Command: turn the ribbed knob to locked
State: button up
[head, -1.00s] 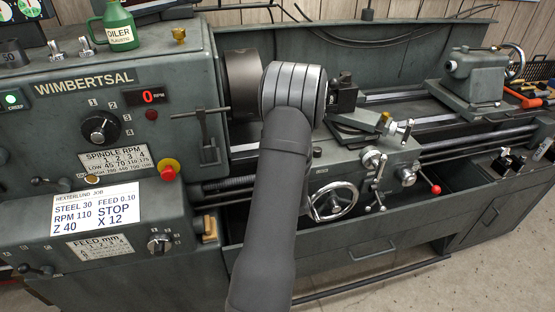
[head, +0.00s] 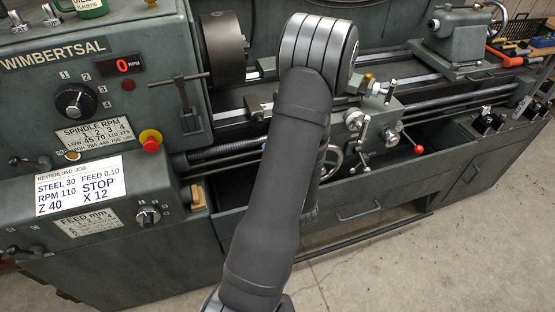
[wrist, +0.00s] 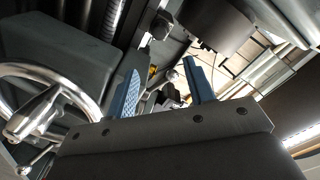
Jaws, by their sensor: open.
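I cannot tell which control is the ribbed knob, and no "locked" mark is readable. Black knobs (head: 486,124) stand on the cabinet at the right in the head view. A round black dial (head: 75,100) marked with numbers is on the headstock, and a smaller feed dial (head: 148,215) sits below it. In the head view my gripper is hidden behind my arm. In the wrist view my gripper (wrist: 163,66) shows two blue fingers spread apart with nothing held between them. A small light ball-ended part (wrist: 172,76) shows beyond the gap; I cannot tell the distance.
A chrome handwheel (wrist: 48,98) is close on the left in the wrist view. The carriage has levers and a red-tipped handle (head: 418,149). The chuck (head: 222,48) and tailstock (head: 462,35) flank my arm. The floor (head: 400,260) in front is clear.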

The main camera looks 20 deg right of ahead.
aim_at(261, 124)
jog(key=shift+s, duration=1.2)
jog(key=w, duration=1.7)
jog(key=shift+w+f, duration=0.25)
